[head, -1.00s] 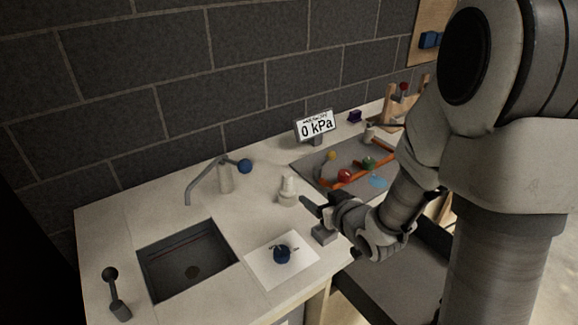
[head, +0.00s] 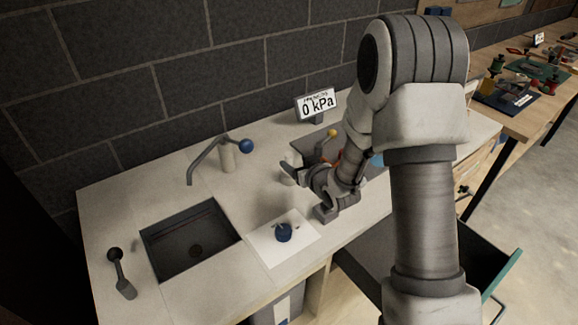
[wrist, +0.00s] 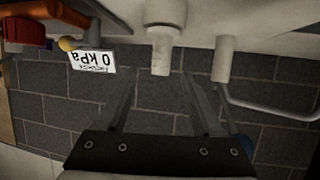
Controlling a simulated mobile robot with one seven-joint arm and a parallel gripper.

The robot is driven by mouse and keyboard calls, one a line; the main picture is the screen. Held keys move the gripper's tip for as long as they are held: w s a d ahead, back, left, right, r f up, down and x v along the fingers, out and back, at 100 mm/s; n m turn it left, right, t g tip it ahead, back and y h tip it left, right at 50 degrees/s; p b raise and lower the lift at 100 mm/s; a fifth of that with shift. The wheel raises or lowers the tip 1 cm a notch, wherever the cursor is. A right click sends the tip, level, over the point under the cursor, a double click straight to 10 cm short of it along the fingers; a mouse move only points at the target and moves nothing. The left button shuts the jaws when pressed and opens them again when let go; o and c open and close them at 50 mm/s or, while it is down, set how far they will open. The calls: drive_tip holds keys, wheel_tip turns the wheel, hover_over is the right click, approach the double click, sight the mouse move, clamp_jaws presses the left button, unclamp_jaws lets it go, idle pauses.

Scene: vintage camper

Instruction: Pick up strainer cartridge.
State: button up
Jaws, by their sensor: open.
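A white stepped cylinder, which looks like the strainer cartridge (wrist: 161,48), stands upright on the counter. In the head view it (head: 288,178) is mostly hidden behind my gripper (head: 303,190). In the wrist view, which is upside down, the cartridge shows between the lines of my two fingers, beyond their tips. My gripper (wrist: 160,92) is open and empty, low over the counter, its fingers pointing towards the cartridge. I see no contact.
A blue-topped part (head: 283,232) sits on a white sheet (head: 264,249) in front. The sink (head: 190,243) and tap (head: 208,160) are to the left. A pressure display (head: 317,104) stands behind. A tray of parts is partly hidden by my arm.

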sight(291, 160)
drive_tip(key=shift+p+x, duration=0.45)
drive_tip(key=shift+x, duration=2.3)
drive_tip(key=shift+f, duration=0.2)
drive_tip(key=shift+s, duration=0.1)
clamp_jaws()
